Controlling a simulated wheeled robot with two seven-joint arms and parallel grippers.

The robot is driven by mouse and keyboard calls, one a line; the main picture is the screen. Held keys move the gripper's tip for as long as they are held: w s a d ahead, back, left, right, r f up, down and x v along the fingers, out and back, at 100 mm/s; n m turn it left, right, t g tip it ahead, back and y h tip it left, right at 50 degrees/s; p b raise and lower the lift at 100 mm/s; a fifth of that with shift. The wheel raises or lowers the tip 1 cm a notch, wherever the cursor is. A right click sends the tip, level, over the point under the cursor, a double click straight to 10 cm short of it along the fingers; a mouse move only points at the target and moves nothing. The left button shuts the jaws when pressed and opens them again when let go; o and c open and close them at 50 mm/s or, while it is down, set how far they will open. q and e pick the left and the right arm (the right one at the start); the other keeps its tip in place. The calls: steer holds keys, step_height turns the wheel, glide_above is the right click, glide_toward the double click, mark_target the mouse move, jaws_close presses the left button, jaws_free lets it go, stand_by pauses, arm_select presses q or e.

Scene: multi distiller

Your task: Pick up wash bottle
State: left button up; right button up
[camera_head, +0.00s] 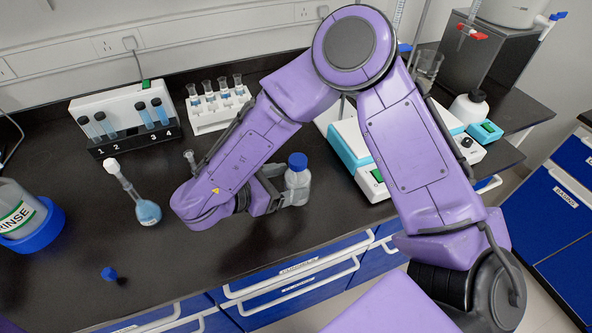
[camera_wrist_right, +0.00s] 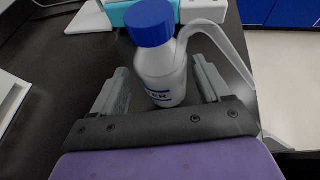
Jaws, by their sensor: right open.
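The wash bottle (camera_head: 297,184) is a whitish bottle with a blue cap and stands upright on the black bench near its front edge. In the right wrist view the wash bottle (camera_wrist_right: 165,72) shows a curved white spout to the right and lettering ending in "ER". My right gripper (camera_head: 284,190) is open, with its fingers on either side of the bottle's body. In the right wrist view the gripper (camera_wrist_right: 160,88) has a visible gap between its left finger and the bottle; the right finger is close to it. My left gripper is not in view.
A tube rack (camera_head: 215,110) stands behind. A white and teal device (camera_head: 350,148) is behind the bottle.

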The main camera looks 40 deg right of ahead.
steer(key=shift+s+d+f, duration=0.1)
steer(key=shift+s+d, duration=0.05)
steer(key=shift+d, duration=0.25)
steer(key=shift+a, duration=0.15)
steer(key=c, duration=0.6)
steer(key=shift+o, duration=0.2)
